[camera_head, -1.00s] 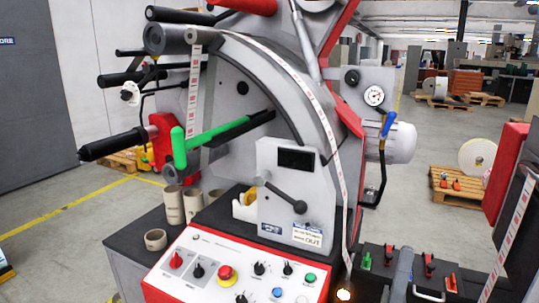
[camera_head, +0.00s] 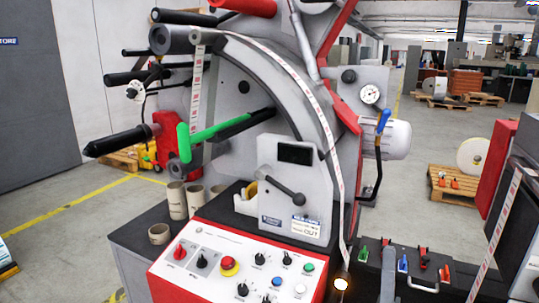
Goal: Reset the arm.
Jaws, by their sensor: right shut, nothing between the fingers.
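The label rewinder (camera_head: 240,85) fills the left and middle of the view. A green-handled arm (camera_head: 214,131) juts from its face toward the lower left, its other end dark. A black lever (camera_head: 284,187) sits on the grey front plate, and a blue-topped lever (camera_head: 383,122) stands at the right side. I cannot tell which of these the task's arm is. My left gripper is not in view.
The control panel (camera_head: 235,265) with several knobs and a red stop button (camera_head: 229,265) is at the bottom. Cardboard cores (camera_head: 177,200) stand left of it. A label strip (camera_head: 498,232) runs down at the right.

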